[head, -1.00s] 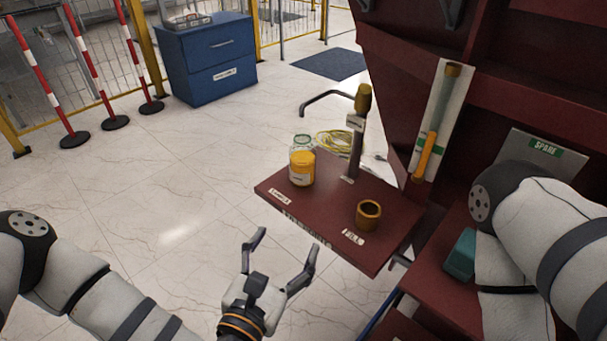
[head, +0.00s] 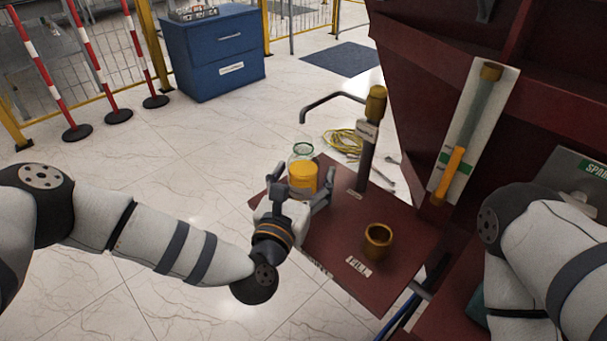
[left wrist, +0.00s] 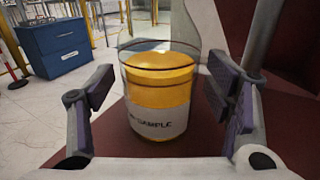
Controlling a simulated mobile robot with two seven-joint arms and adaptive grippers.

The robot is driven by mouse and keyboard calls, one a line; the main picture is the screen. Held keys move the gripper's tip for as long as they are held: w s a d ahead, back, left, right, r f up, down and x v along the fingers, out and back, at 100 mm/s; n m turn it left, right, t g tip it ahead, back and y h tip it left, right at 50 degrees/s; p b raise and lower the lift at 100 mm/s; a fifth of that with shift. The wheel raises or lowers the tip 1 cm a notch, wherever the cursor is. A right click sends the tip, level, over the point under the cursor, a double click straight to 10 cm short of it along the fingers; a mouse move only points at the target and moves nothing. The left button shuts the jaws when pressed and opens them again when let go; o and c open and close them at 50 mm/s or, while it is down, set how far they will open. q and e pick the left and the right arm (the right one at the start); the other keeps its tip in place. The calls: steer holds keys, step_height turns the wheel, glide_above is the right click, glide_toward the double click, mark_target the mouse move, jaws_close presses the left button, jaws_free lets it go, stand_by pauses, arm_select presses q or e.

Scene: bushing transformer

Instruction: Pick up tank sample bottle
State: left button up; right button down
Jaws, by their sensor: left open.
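The tank sample bottle (head: 303,176) is a clear glass jar with yellow-orange contents. It stands upright on the dark red shelf (head: 340,245), near its far left corner. In the left wrist view the bottle (left wrist: 160,90) shows a white label reading "SAMPLE". My left gripper (head: 305,192) is open at the near side of the bottle and partly hides its lower part. In the left wrist view its two fingers (left wrist: 165,100) stand to the left and right of the bottle, with gaps on both sides. My right gripper is not in view; only my right arm shows.
A valve post (head: 369,140) rises from the shelf just right of the bottle. A brass fill cup (head: 378,240) sits nearer the front. A gauge panel (head: 465,140) is on the red wall. Yellow cable (head: 345,143) lies on the floor behind.

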arm_select(q)
steer(key=shift+r, duration=0.1)
steer(key=c, duration=1.5)
steer(key=shift+r, duration=0.1)
